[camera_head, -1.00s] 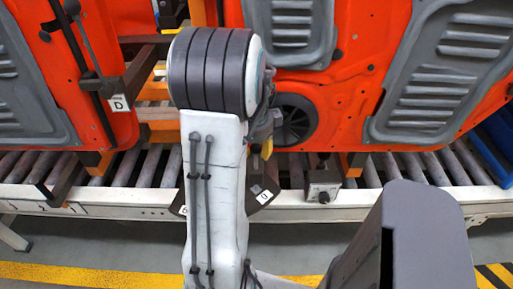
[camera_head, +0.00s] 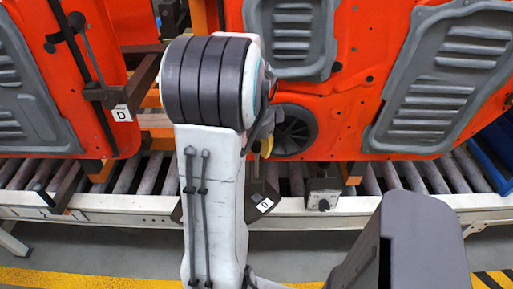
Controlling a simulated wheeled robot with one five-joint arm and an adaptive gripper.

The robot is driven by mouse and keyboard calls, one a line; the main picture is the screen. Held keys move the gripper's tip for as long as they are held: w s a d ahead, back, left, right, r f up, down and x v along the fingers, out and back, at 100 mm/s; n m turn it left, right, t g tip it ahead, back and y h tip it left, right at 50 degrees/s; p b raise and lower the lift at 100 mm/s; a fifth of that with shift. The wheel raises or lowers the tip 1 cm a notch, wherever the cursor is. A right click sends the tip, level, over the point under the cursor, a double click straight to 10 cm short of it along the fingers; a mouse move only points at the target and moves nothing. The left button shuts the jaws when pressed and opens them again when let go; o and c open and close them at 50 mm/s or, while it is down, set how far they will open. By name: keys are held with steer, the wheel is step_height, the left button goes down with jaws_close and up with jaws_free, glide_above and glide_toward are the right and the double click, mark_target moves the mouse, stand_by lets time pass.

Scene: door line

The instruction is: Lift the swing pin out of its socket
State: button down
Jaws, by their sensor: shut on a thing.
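My gripper (camera_head: 264,128) is mostly hidden behind my raised white arm. Only a dark part of it shows at the right side of the arm's upper joint, in front of the conveyor and the orange door. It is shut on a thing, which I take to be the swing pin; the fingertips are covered. A small yellow piece (camera_head: 266,147) shows just below the dark part; I cannot tell whether it belongs to the pin. The socket cannot be made out. A dark plate with a white label (camera_head: 265,205) juts out below, partly behind my arm.
A roller conveyor (camera_head: 130,208) with a pale front rail crosses the view. Large orange doors (camera_head: 350,110) with grey panels stand over it. A dark post carries a "D" label (camera_head: 122,113). A small grey box (camera_head: 323,193) sits on the rail.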

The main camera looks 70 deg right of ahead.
steer(key=c, duration=0.8)
jaws_free()
steer(key=shift+s+r, duration=0.1)
steer(key=shift+c, duration=0.2)
steer(key=shift+r, duration=0.1)
step_height(320, 180, up, 12)
steer(key=a, duration=0.2)
steer(key=shift+s+f, duration=0.2)
steer(key=shift+a, duration=0.1)
